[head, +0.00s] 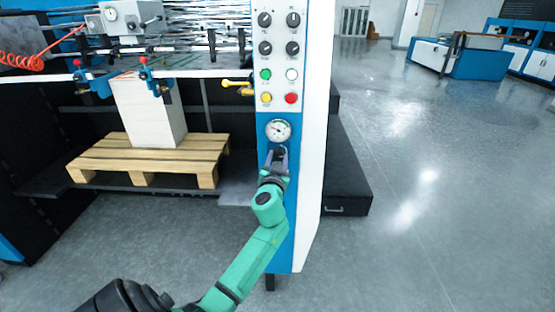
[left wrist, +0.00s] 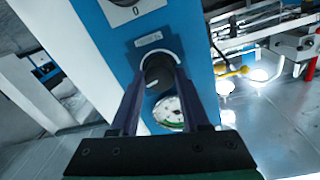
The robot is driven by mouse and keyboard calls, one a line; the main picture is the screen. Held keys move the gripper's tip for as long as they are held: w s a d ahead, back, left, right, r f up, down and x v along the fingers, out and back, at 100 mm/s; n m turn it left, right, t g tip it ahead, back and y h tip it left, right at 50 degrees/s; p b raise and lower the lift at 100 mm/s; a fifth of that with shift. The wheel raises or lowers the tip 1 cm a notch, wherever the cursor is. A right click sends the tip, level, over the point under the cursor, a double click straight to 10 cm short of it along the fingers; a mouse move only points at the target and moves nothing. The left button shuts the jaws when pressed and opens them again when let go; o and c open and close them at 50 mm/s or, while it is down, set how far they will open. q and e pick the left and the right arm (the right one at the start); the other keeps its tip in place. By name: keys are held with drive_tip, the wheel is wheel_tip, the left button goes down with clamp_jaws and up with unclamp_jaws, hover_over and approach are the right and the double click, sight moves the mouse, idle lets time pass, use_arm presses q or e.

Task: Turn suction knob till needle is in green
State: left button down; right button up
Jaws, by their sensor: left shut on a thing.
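The suction knob (left wrist: 157,73) is a dark round knob with a white mark, on the blue panel. My left gripper (head: 278,156) is shut on the knob, with one finger on each side of it in the left wrist view (left wrist: 156,70). In the head view the fingers cover much of the knob. The round white gauge (head: 278,131) sits just above the knob. It also shows in the left wrist view (left wrist: 168,113), partly behind a finger, with a green band on its rim. The needle is too small to read surely. My right gripper is not in view.
Above the gauge, the panel carries several lit buttons (head: 266,75) and black selector knobs (head: 265,19). A wooden pallet (head: 150,155) with a white paper stack (head: 146,110) stands to the left. A black step (head: 345,170) is right of the panel. The floor farther right is clear.

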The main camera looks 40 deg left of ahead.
use_arm(q)
drive_tip(key=m, duration=0.3)
drive_tip(key=m+p, duration=0.1)
drive_tip(key=m, duration=0.2)
drive_tip(key=shift+m+g, duration=0.3)
drive_tip(key=m+p, duration=0.1)
drive_tip(key=m, duration=0.2)
drive_tip(key=shift+m+p, duration=0.4)
drive_tip(key=shift+m, duration=1.3)
drive_tip(key=shift+c, duration=1.9)
unclamp_jaws()
drive_tip(key=shift+d, duration=0.15)
